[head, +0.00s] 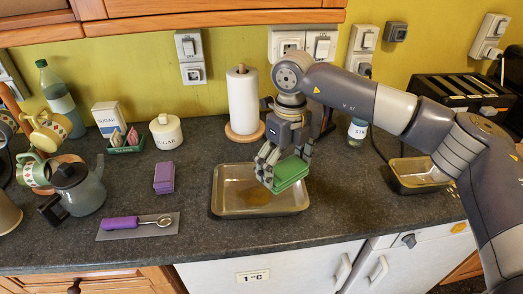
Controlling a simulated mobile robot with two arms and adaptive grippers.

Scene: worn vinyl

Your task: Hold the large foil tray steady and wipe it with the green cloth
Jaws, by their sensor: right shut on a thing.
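The large foil tray (231,211) lies flat on the dark worktop near its front edge, with a brownish film on its inside. My right gripper (273,178) reaches down over the tray's right back part and is shut on the green cloth (291,172), a folded block. The cloth is over the tray; I cannot tell whether it touches the bottom. My left gripper is not in view, and nothing else holds the tray.
A smaller foil tray (418,176) is at right under my right arm. A paper towel roll (242,100) stands behind the large tray.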

